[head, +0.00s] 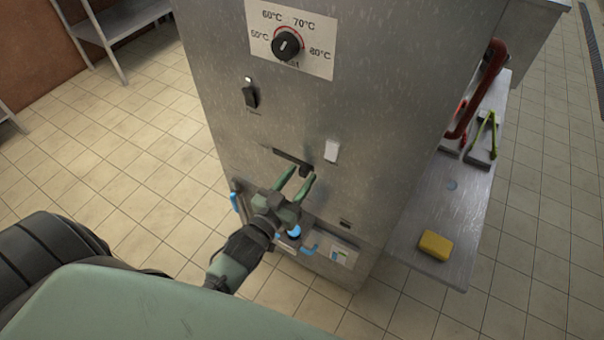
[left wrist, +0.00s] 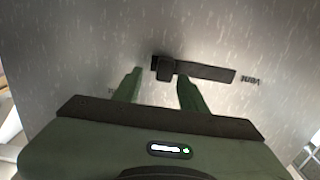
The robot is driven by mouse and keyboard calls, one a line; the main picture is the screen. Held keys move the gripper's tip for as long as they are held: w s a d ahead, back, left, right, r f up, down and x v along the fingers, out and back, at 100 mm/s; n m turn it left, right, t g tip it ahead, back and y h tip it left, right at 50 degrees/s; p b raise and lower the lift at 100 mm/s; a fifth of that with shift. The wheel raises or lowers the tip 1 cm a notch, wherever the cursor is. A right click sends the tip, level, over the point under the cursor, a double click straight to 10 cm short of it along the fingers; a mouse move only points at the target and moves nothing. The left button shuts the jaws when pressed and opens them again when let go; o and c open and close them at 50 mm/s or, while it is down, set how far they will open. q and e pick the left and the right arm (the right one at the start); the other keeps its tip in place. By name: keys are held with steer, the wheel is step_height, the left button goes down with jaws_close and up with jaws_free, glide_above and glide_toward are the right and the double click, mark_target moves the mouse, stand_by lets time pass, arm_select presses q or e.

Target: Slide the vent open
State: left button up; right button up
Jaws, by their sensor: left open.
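The vent is a dark horizontal slot (head: 288,156) in the front of the steel cabinet, with a small black slider knob (head: 305,171) at its right end in the head view. In the left wrist view the slot (left wrist: 212,73) appears upside down, with the knob (left wrist: 166,70) near its left end. My left gripper (head: 297,177) is open, its green fingers pointing at the panel just below the slot. In the left wrist view the fingertips (left wrist: 158,78) lie on either side of the knob; contact is unclear. My right gripper is not in view.
Blue handles (head: 311,249) sit below. A side shelf (head: 420,215) holds a yellow sponge (head: 435,245) and tongs. Tiled floor is open at left.

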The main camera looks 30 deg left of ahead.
arm_select(q)
steer(key=s, duration=0.6)
steer(key=shift+s+a+b, duration=0.15)
steer(key=shift+s+b, duration=0.05)
steer(key=shift+b, duration=0.25)
